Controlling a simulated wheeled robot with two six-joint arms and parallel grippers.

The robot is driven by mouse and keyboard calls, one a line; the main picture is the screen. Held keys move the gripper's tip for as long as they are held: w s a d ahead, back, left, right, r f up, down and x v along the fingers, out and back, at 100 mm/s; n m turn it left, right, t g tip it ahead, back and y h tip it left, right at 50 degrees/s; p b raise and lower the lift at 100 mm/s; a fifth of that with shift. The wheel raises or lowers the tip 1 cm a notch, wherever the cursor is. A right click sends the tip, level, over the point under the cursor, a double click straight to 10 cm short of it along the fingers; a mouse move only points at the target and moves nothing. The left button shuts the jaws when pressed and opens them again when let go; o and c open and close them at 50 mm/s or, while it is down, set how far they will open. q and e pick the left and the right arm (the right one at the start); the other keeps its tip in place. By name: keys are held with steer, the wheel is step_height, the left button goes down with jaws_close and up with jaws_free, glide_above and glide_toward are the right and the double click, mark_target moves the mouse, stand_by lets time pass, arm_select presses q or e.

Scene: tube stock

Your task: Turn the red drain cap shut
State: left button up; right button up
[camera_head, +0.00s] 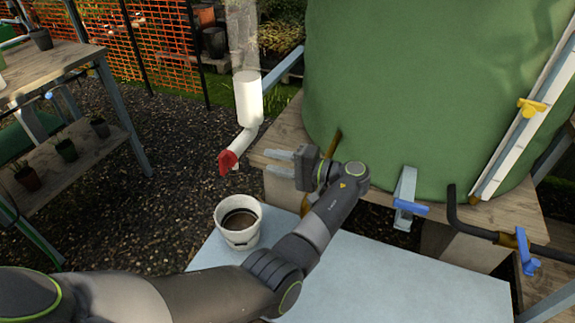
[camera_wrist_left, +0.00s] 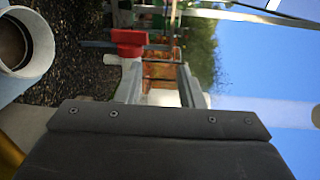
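The red drain cap (camera_head: 226,162) is on the lower end of a bent white pipe (camera_head: 248,100), above and left of the white bucket. In the left wrist view the red cap (camera_wrist_left: 130,42) shows just beyond the finger on the left. My left gripper (camera_head: 267,161) is to the right of the cap, with its two fingers pointing left at it. The fingers (camera_wrist_left: 158,68) are apart with nothing between them, and a gap separates them from the cap. My right gripper is not in view.
A white bucket (camera_head: 240,238) with brown contents stands on the pale blue platform (camera_head: 390,275). A large green tank (camera_head: 400,90) sits on a wooden stand behind my gripper. Blue-handled valves (camera_head: 410,207) are to the right. A plant bench (camera_head: 55,65) is at left.

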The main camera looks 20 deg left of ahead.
arm_select(q)
steer(key=d, duration=0.2)
steer(key=shift+s+d+r+b, duration=0.1)
steer(key=shift+d+r+b, duration=0.05)
steer(key=shift+d+b, duration=0.25)
stand_by(0.4)
